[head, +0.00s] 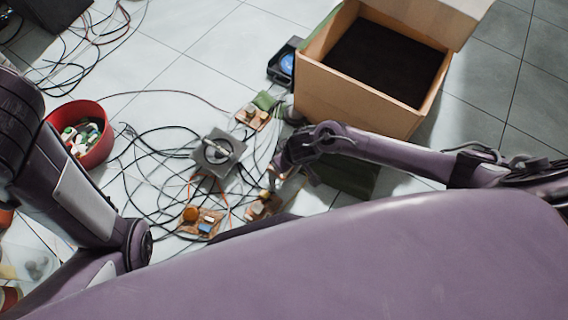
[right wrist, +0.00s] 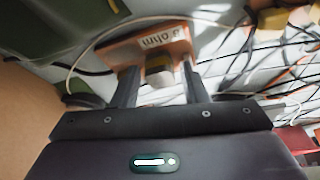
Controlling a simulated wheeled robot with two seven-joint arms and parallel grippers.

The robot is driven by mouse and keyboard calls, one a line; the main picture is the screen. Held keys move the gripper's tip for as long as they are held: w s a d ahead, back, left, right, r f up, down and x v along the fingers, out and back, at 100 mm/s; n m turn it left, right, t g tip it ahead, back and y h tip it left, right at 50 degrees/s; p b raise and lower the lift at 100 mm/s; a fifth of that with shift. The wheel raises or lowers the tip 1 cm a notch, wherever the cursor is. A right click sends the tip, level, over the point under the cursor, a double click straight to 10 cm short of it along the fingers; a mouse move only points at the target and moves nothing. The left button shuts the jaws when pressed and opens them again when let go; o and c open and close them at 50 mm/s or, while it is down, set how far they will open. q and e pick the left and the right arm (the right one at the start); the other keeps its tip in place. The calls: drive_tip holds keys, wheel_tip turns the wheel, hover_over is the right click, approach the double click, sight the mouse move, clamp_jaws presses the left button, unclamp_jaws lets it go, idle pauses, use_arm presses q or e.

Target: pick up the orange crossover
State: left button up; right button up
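Several small brown-orange crossover boards lie on the tiled floor among cables. I cannot tell for certain which is the orange crossover.
An open cardboard box (head: 350,92) with dark contents stands behind my right arm. A red bowl (head: 84,138) of small parts is at the left. A grey square part (head: 218,152) and tangled black cables cover the middle floor.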

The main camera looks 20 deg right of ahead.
drive_tip(key=shift+w+a+f, duration=0.1)
drive_tip(key=shift+w+f, duration=0.1)
drive_tip(key=shift+f, duration=0.35)
drive_tip(key=shift+r, duration=0.1)
drive_tip(key=c, duration=0.8)
drive_tip(key=shift+r, duration=0.15)
drive_tip(key=shift+c, duration=0.2)
